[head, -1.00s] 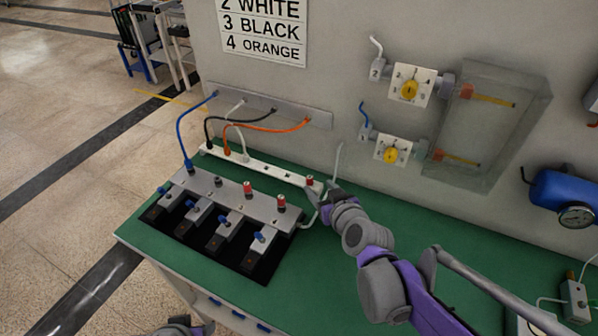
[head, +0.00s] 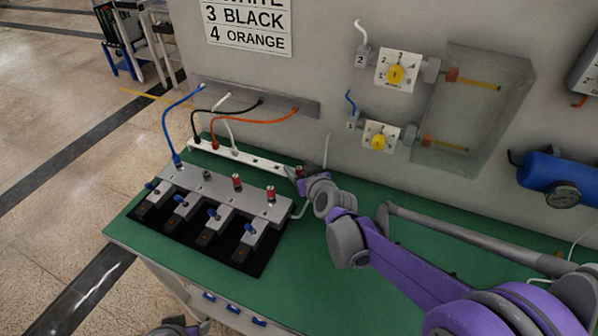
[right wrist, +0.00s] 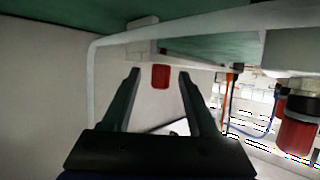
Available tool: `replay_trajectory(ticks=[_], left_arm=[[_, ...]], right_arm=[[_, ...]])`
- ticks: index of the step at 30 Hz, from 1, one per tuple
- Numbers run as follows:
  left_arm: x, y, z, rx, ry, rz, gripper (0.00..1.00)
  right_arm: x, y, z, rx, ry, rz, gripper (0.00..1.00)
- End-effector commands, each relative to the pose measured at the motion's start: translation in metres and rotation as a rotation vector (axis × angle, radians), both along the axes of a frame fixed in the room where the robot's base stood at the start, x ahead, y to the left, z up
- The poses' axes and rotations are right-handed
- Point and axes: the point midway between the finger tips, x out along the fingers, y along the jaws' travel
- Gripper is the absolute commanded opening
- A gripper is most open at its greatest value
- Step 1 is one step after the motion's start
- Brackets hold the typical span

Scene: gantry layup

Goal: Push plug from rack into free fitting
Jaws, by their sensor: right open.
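A white rack strip (head: 262,161) lies behind the grey manifold block (head: 222,188). A red plug (right wrist: 160,77) at the rack's right end sits between my right gripper's fingers in the right wrist view, with gaps at both sides. My right gripper (head: 297,172) is open at that rack end in the head view, partly hiding the plug. On the manifold, the first fitting (head: 178,161) from the left holds a blue tube. The second fitting (head: 207,175) has no tube or red plug on it. The other two carry red plugs (head: 237,182) (head: 270,194). My left gripper's jaws are out of view.
Black, orange and white tubes rise from the rack to a wall strip (head: 255,97). A pale tube (right wrist: 95,80) runs close beside my right gripper. Blue-handled valves (head: 214,214) line the manifold's front.

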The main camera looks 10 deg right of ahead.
Motion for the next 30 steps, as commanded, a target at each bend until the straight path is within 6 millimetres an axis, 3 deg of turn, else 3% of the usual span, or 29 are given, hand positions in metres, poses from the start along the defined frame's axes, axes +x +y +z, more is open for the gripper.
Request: replay_trajectory(ticks=[5,15,26,30], left_arm=[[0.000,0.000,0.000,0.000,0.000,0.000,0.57],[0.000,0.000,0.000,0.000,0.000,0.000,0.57],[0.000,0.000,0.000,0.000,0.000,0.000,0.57],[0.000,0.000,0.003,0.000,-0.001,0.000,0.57]], right_arm=[[0.000,0.000,0.000,0.000,0.000,0.000,0.60],[0.000,0.000,0.000,0.000,0.000,0.000,0.00],[0.000,0.000,0.001,0.000,0.000,0.000,0.00],[0.000,0.000,0.012,0.000,0.000,0.000,0.00]])
